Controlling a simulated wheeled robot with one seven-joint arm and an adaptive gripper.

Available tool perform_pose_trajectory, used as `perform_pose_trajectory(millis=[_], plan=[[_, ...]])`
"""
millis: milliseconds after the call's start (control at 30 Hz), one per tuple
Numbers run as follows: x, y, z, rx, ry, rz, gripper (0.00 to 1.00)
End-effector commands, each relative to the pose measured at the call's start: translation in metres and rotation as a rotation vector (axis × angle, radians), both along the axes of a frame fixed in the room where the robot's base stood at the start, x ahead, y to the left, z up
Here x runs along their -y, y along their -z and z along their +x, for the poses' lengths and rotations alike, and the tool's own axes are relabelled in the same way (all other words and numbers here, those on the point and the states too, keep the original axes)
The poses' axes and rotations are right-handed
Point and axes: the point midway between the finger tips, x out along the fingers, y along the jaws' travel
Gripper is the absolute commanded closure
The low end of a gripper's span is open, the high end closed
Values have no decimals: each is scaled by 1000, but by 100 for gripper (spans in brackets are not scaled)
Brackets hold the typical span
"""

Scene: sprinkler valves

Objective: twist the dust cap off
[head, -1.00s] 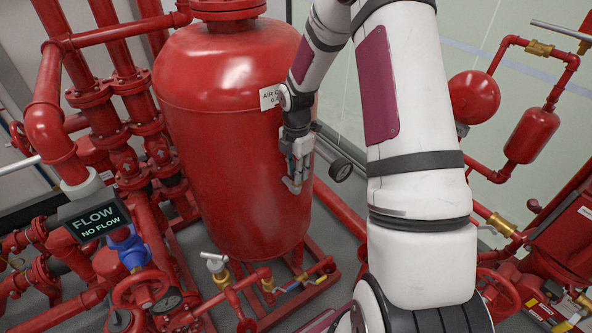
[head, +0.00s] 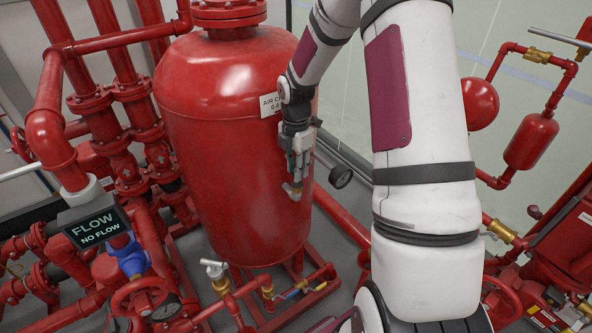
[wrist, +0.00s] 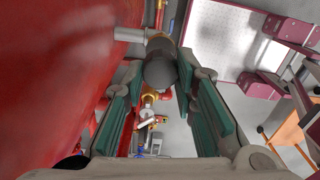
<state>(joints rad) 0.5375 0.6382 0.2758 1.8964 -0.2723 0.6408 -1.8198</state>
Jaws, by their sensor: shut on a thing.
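The dust cap (wrist: 160,68) is a dark grey rounded piece between the finger ends in the wrist view. I cannot tell whether the cap is still joined to the fitting. My gripper (wrist: 161,76) is shut on the cap, with its green-padded fingers on either side. In the head view my gripper (head: 294,180) points down close beside the red tank (head: 215,150).
Brass valves and red pipes (head: 268,290) lie below the tank. A flow sign (head: 93,228) and more pipework crowd the left.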

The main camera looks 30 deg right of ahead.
Motion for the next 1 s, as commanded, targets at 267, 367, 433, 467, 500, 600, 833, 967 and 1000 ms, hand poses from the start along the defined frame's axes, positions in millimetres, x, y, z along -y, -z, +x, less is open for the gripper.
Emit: perform_pose_trajectory(millis=[267, 367, 433, 467, 500, 600, 833, 967, 1000], plan=[[0, -10, 0, 1, 0, -1, 100], [0, -14, 0, 1, 0, -1, 100], [0, -17, 0, 1, 0, -1, 100], [0, -18, 0, 1, 0, -1, 100], [0, -19, 0, 1, 0, -1, 100], [0, -23, 0, 1, -1, -1, 100], [0, -28, 0, 0, -1, 0, 100], [0, -28, 0, 0, -1, 0, 100], [0, -28, 0, 0, -1, 0, 100]])
